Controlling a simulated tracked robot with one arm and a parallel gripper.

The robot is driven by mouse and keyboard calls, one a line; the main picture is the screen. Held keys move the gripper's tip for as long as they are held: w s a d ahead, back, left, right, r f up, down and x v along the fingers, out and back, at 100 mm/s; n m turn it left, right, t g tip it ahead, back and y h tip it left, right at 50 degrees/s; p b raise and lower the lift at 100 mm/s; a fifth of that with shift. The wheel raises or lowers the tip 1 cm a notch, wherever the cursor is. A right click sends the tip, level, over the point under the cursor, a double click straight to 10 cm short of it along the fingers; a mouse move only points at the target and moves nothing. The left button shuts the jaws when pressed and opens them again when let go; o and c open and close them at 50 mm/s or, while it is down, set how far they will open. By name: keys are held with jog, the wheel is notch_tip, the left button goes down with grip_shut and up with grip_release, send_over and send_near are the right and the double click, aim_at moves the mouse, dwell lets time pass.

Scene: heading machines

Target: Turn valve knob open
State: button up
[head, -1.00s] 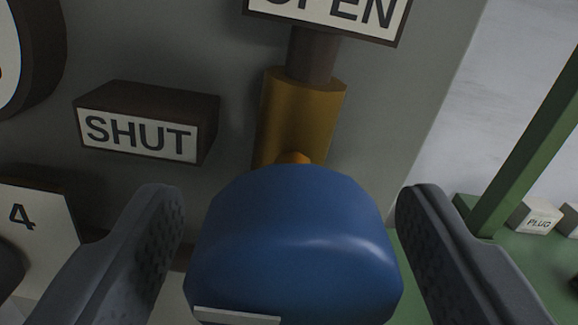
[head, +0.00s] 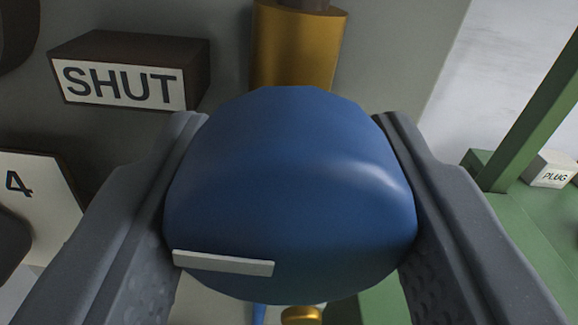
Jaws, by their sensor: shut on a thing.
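The blue valve knob (head: 290,190) fills the middle of the head view, with a white pointer strip (head: 223,263) at its lower left. My gripper (head: 290,165) has one finger on each side of the knob and is shut on it. A brass-coloured pipe (head: 297,48) runs up behind the knob. A dark block with a SHUT label (head: 122,84) is on the grey panel to the knob's upper left. The OPEN label is out of view.
A white plate marked 4 (head: 38,205) is at the left. A green frame post (head: 535,115) and a block marked PLUG (head: 551,172) are at the right. A small brass piece (head: 302,316) shows below the knob.

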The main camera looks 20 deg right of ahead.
jog(key=m, duration=0.8)
jog(key=shift+m, duration=0.3)
jog(key=m, duration=0.4)
jog(key=shift+w+m+b, duration=0.1)
jog(key=shift+m+b, duration=0.5)
jog(key=shift+m, duration=1.8)
jog(key=shift+f, duration=0.1)
jog(key=o, duration=1)
jog(key=shift+d, duration=0.1)
jog(key=shift+c, duration=0.2)
jog(key=shift+s, duration=0.2)
